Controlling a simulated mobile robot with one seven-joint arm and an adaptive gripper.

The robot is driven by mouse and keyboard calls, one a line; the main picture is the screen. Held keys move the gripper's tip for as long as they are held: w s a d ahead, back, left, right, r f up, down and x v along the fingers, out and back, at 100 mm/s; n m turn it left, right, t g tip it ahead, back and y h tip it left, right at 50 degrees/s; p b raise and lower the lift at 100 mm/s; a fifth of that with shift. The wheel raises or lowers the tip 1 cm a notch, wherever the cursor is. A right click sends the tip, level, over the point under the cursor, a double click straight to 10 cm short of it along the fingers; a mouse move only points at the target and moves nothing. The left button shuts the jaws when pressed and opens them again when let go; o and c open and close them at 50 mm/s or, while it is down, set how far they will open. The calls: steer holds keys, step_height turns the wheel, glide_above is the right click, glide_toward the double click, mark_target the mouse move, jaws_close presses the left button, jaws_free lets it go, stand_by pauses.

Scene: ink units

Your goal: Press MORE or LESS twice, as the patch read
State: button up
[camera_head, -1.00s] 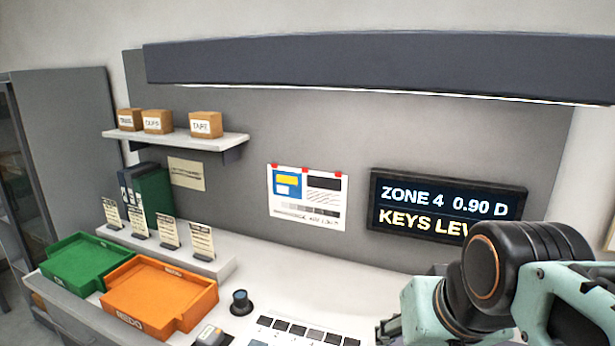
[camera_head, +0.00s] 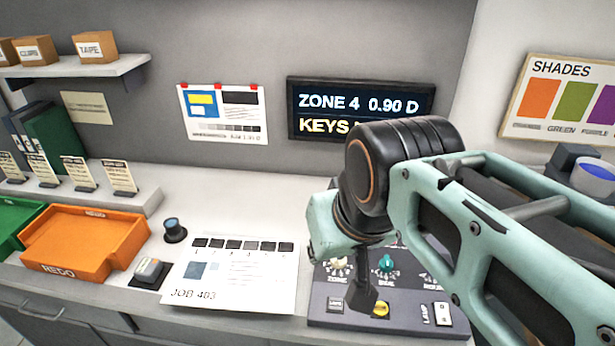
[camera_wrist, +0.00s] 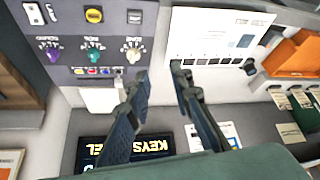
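The grey control panel (camera_head: 400,285) is at the bottom right of the head view, partly behind my arm. The small key labels are too blurred to read. The wall display (camera_head: 360,103) reads "ZONE 4 0.90 D"; its second line begins "KEYS" and is cut off by my arm. The JOB 403 sheet (camera_head: 230,289) has a row of numbered dark patches. My gripper (camera_wrist: 158,84) is open and empty, near the panel and sheet.
A small reading device (camera_head: 150,272) stands at the sheet's left edge, beside a dark round knob-like object (camera_head: 174,231). The orange REDO tray (camera_head: 85,242) is farther left. A SHADES poster (camera_head: 565,100) hangs at right. The counter behind the sheet is clear.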

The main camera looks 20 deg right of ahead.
jaws_close()
stand_by(1.1)
